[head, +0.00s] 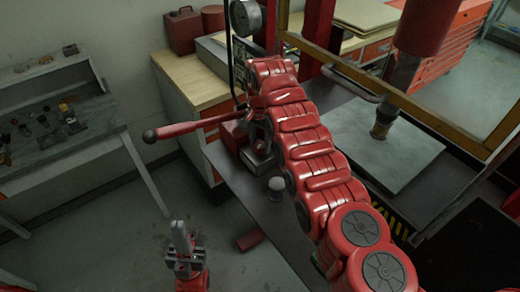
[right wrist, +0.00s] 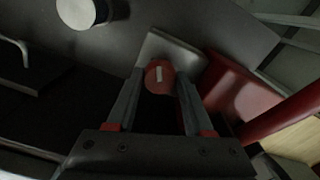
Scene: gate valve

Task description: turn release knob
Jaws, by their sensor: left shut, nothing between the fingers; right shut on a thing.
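The release knob (right wrist: 159,74), a red round knob with a white mark, shows in the right wrist view in front of a pale metal block. My right gripper (right wrist: 158,92) is shut on it, one finger on each side. In the head view my red right arm reaches over to the red pump body (head: 232,135), and its gripper is mostly hidden there. A long red lever (head: 195,126) with a dark ball end sticks out left from the pump. My left gripper (head: 181,240) is low in the head view, shut and empty, pointing up and apart from the pump.
A small pale-topped post (head: 277,185) stands on the dark plate right of the pump. A yellow press frame (head: 350,72) is at right. A grey workbench (head: 80,140) with small parts stands at left.

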